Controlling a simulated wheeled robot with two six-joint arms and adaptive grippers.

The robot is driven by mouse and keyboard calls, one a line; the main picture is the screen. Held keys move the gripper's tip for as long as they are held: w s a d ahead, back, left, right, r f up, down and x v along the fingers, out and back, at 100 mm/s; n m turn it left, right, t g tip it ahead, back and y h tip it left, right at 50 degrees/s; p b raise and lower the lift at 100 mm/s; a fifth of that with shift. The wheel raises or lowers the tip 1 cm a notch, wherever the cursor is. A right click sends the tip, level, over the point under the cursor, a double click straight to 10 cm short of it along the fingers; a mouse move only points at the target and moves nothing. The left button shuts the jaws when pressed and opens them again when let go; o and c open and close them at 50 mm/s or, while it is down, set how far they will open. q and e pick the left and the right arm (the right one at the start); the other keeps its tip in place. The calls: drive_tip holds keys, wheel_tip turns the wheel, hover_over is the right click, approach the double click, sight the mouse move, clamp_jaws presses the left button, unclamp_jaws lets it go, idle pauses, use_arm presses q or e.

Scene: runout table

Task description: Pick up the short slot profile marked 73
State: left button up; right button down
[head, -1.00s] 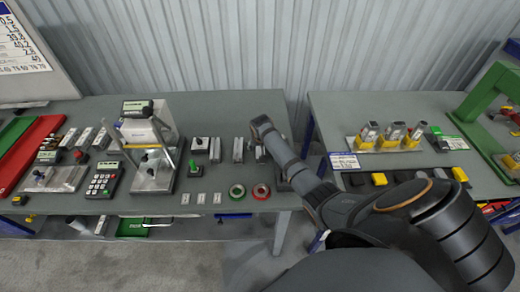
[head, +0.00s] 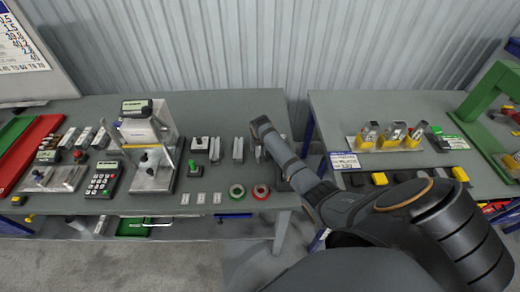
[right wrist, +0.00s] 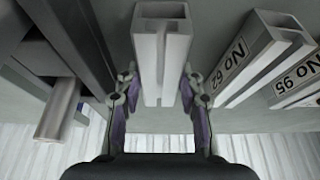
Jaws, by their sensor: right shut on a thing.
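In the right wrist view, a short grey slot profile (right wrist: 161,52) stands between the two fingers of my right gripper (right wrist: 161,82), which is shut on it. In the head view, my right gripper (head: 262,152) is at the right end of the profile row, mostly hidden by my arm. My left gripper is not in view.
In the wrist view, a dark rail and a round grey bar (right wrist: 58,112) lie close on the left. In the head view, a green roll (head: 237,190) and a red roll (head: 261,191) lie in front of the profiles. A measuring stand (head: 150,150) is further left. A corrugated wall (head: 230,45) stands behind.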

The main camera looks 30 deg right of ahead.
drive_tip(key=shift+d+r, duration=0.1)
drive_tip(key=shift+r, duration=0.35)
drive_tip(key=s+d+r+b, duration=0.1)
drive_tip(key=s+r+b, duration=0.2)
drive_tip(key=s+r, duration=0.9)
drive_tip(key=shift+s, duration=1)
